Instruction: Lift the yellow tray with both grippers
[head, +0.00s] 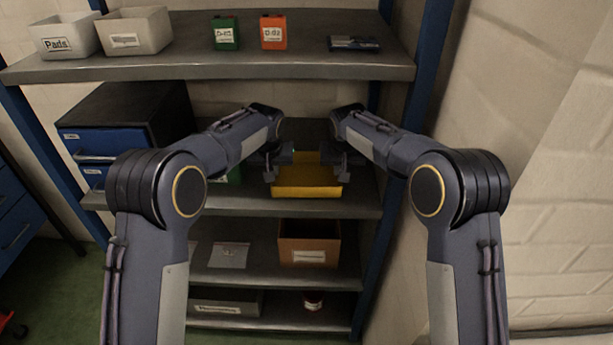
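The yellow tray (307,190) sits on the middle shelf of the rack, between my two grippers. My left gripper (270,173) is at the tray's left edge. My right gripper (345,173) is at its right edge. Both grippers are small and dark here, and I cannot tell whether their fingers are apart or closed on the tray's rim. The grippers hide parts of the tray's sides. The tray looks level, and I cannot tell if it touches the shelf.
The upper shelf (300,70) overhangs close above my forearms. A dark cabinet with blue drawers (95,142) stands left of my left arm. A green item is partly hidden behind that arm. A brown box (309,257) is on the shelf below. Blue rack posts flank the shelves.

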